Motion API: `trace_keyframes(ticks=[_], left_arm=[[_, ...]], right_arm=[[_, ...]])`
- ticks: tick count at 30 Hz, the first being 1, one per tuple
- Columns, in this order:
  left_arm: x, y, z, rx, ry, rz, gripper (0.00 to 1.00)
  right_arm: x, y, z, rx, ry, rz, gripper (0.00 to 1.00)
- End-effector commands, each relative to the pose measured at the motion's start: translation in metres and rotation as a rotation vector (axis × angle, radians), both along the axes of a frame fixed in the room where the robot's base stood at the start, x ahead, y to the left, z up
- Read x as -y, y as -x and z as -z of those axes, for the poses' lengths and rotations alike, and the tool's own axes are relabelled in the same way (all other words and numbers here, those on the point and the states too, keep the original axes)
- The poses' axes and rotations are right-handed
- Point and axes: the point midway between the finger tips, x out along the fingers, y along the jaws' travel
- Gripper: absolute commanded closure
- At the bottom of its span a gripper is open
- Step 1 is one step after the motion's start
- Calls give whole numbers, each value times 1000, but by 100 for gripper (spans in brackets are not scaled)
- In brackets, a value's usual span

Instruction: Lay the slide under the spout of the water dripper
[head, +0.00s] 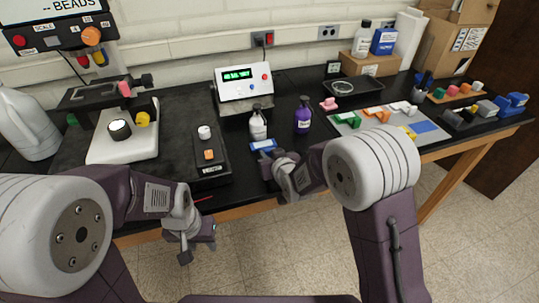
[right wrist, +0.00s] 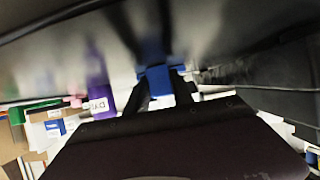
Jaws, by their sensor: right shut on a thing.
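A small blue slide-like piece (head: 264,145) with a pale part lies at the tip of my right gripper (head: 268,161), near the front edge of the black bench. In the right wrist view the blue piece (right wrist: 155,78) sits between the two dark fingers of the right gripper (right wrist: 158,88), which is shut on it. My left gripper (head: 199,248) hangs empty in front of the bench with its fingertips apart. A white bottle with a dark top (head: 258,124) and a purple bottle (head: 303,117) stand just behind the piece. I cannot tell which thing is the water dripper.
A white box with a green display (head: 243,84) stands behind the bottles. A white base with a round black-sided part (head: 112,143) and a dark panel with knobs (head: 207,158) are to the left. A grey mat with coloured blocks (head: 349,130) lies to the right.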

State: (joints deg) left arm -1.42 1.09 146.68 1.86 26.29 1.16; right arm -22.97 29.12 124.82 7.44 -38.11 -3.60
Motion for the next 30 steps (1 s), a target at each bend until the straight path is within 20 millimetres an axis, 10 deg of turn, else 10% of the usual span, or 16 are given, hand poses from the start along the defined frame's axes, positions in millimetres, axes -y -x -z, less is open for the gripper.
trace_keyframes(ticks=[10,11,13,24,30], left_arm=[[0,0,6,0,0,0,60],[0,0,4,0,0,0,60],[0,0,3,0,0,0,60],[0,0,-4,0,0,0,60],[0,0,-1,0,0,0,60]], right_arm=[[0,0,5,2,-1,0,100],[0,0,3,1,0,0,63],[0,0,3,1,0,0,50],[0,0,-5,1,0,0,50],[11,35,-21,3,-1,-1,50]])
